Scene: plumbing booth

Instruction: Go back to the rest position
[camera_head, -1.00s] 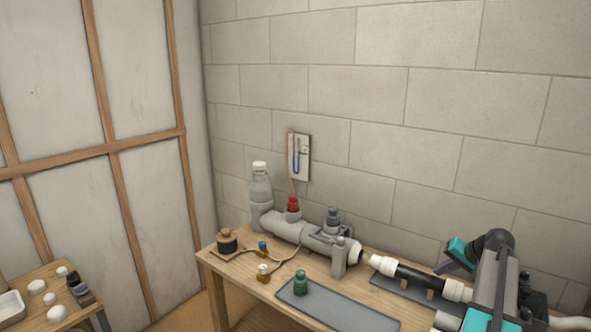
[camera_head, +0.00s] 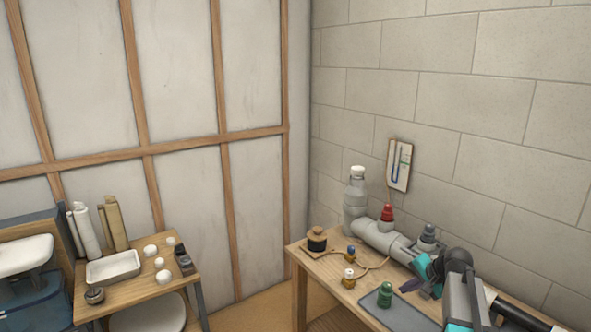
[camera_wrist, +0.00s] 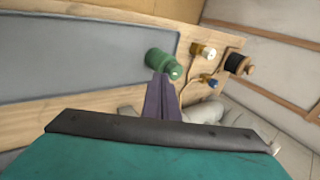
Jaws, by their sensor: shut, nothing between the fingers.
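My gripper (camera_head: 411,286) is at the right of the head view, above the workbench (camera_head: 330,277). Its purple fingers are together and empty. In the wrist view the closed fingers (camera_wrist: 161,93) point toward a green bottle-like piece (camera_wrist: 160,63) on the bench; I cannot tell the gap between them. My arm hides part of the pipework on the right.
A grey mat (camera_head: 392,314) covers the bench front. A side table (camera_head: 130,290) with a white tray (camera_head: 113,267) stands left, with open floor between.

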